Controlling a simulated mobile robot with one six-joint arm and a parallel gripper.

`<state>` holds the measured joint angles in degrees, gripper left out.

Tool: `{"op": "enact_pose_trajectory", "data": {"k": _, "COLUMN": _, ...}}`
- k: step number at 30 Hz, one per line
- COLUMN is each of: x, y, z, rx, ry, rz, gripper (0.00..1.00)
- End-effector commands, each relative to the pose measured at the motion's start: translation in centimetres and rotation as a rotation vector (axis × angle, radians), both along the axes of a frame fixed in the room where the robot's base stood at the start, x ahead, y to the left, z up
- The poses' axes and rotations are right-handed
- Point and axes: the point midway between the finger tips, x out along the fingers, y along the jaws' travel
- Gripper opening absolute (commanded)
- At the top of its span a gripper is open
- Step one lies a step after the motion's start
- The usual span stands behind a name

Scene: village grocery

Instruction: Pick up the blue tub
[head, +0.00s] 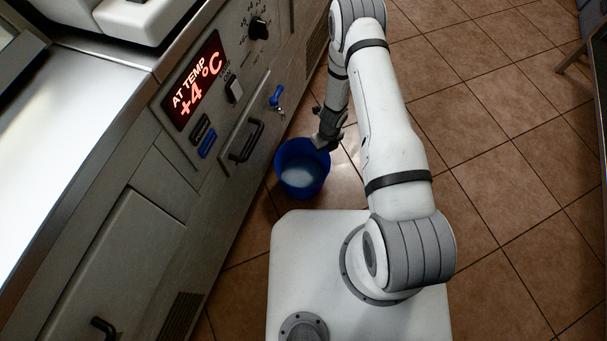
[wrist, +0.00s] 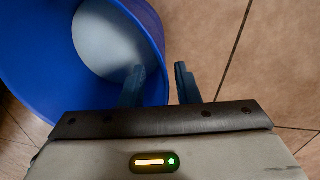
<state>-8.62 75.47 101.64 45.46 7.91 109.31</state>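The blue tub (head: 290,190) is an open round bucket close beside the front of the cooler cabinet, apparently standing on the tiled floor. A pale, whitish round area shows inside it, either its bottom or some liquid; I cannot tell which. In the wrist view the tub (wrist: 40,75) fills the upper left. My gripper (head: 322,143) is at the tub's right rim. Its fingers (wrist: 160,86) are apart: one is over the inside of the tub, the other is outside the wall. A strip of floor shows between the wall and the outer finger.
The cabinet (head: 140,180) runs along the left, with a dark handle (head: 246,141) and a small blue-levered tap (head: 277,96) above and left of the tub. Its red display (head: 194,80) reads +4°C. Tiled floor (head: 500,150) is open to the right.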

Motion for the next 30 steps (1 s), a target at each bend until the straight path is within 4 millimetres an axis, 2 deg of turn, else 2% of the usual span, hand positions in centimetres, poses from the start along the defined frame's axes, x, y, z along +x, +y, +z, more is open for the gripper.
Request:
{"op": "enact_pose_trajectory", "data": {"k": 1, "x": -0.1, "y": 0.0, "z": -1.1, "rx": -0.001, "ry": 0.001, "rz": -0.001, "gripper": 0.29}}
{"op": "enact_pose_trajectory", "data": {"k": 6, "x": -0.3, "y": 0.0, "z": -3.6, "rx": -0.001, "ry": 0.001, "rz": -0.001, "gripper": 0.29}}
{"op": "enact_pose_trajectory", "data": {"k": 9, "x": -0.4, "y": 0.1, "z": -4.5, "rx": -0.001, "ry": 0.0, "rz": 0.0, "gripper": 0.29}}
{"op": "enact_pose_trajectory", "data": {"k": 16, "x": -0.4, "y": 0.1, "z": -4.3, "rx": -0.001, "ry": -0.001, "rz": 0.0, "gripper": 0.29}}
{"op": "enact_pose_trajectory", "data": {"k": 26, "x": -0.4, "y": 0.1, "z": -4.3, "rx": -0.001, "ry": -0.001, "rz": 0.0, "gripper": 0.02}}
{"op": "enact_pose_trajectory", "data": {"k": 30, "x": -0.4, "y": 0.1, "z": -4.3, "rx": -0.001, "ry": 0.0, "rz": 0.0, "gripper": 0.0}}
